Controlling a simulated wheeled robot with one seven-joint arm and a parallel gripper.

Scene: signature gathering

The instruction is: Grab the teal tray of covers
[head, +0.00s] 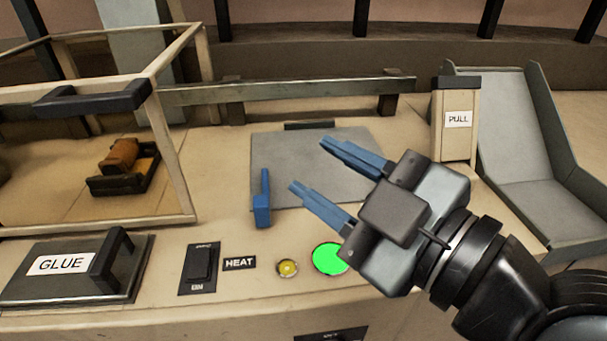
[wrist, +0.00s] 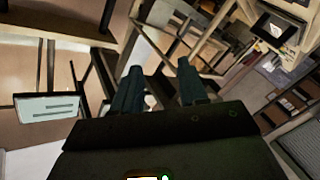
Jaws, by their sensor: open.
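I cannot make out a teal tray of covers in either view. My gripper (head: 307,163) is open and empty in the head view. Its two blue fingers point up and left over a grey plate (head: 350,150) set in the counter. The fingers also show in the wrist view (wrist: 158,68), spread apart with nothing between them. A pale panel with dark lines (wrist: 48,107) is at the left of the wrist view; I cannot tell what it is.
A blue handle (head: 262,205) stands at the plate's left edge. A framed case (head: 172,165) with a brown roll (head: 120,155) is at left. A GLUE lid (head: 65,270), HEAT switch (head: 200,264), green button (head: 330,258), PULL post (head: 455,130) and grey chute (head: 520,140) surround the plate.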

